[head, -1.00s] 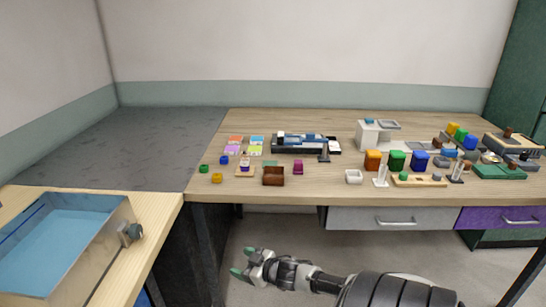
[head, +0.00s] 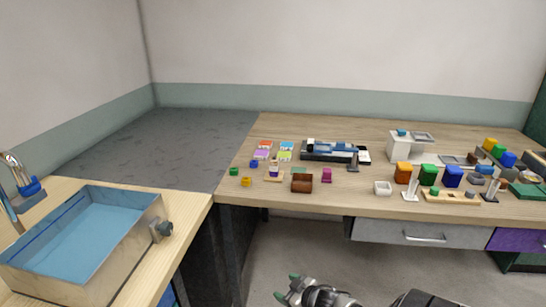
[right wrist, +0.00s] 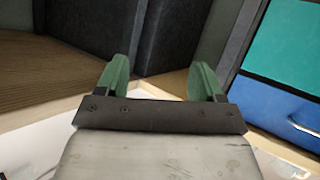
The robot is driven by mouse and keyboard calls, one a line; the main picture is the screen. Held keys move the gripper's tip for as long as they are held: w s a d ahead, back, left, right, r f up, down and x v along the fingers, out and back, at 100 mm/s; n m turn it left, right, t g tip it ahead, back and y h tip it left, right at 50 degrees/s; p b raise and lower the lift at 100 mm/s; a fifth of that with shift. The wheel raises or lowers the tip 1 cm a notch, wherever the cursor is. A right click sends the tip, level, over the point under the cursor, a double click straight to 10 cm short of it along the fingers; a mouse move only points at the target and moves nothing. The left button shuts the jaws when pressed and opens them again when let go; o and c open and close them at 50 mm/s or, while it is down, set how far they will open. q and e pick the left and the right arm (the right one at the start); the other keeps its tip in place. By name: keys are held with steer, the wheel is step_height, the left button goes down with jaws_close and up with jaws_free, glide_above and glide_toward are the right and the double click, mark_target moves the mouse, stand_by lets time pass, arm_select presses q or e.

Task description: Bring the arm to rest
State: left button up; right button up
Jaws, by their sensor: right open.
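My right gripper (head: 286,297) shows at the bottom edge of the head view, low in front of the table and over the floor. In the right wrist view its two green fingers (right wrist: 160,82) stand wide apart with nothing between them. Part of my right arm shows beside it, cut off by the frame's bottom edge. My left gripper is not in view.
The wooden table (head: 330,202) bears small coloured blocks, containers and devices. A basin with blue inside (head: 95,235) stands on the left counter (head: 185,207). The grey drawer (head: 420,232) is shut. Open floor (head: 310,250) lies before the table.

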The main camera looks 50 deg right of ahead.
steer(key=s+a+f+g, duration=0.3)
steer(key=s+a+f, duration=0.1)
steer(key=s+f, duration=0.5)
steer(key=s+a+f+g, duration=0.3)
steer(key=s+a+f, duration=0.3)
steer(key=f, duration=0.5)
steer(key=s+a+f+g, duration=0.3)
steer(key=s+a, duration=0.4)
steer(key=s, duration=0.3)
steer(key=s+a+f+g, duration=0.2)
steer(key=s+a+f, duration=0.3)
steer(key=s+a, duration=0.2)
steer(key=s, duration=0.2)
steer(key=shift+s+f+n+g+y, duration=0.15)
steer(key=shift+s+n+g+y, duration=0.15)
steer(key=shift+s+g, duration=0.1)
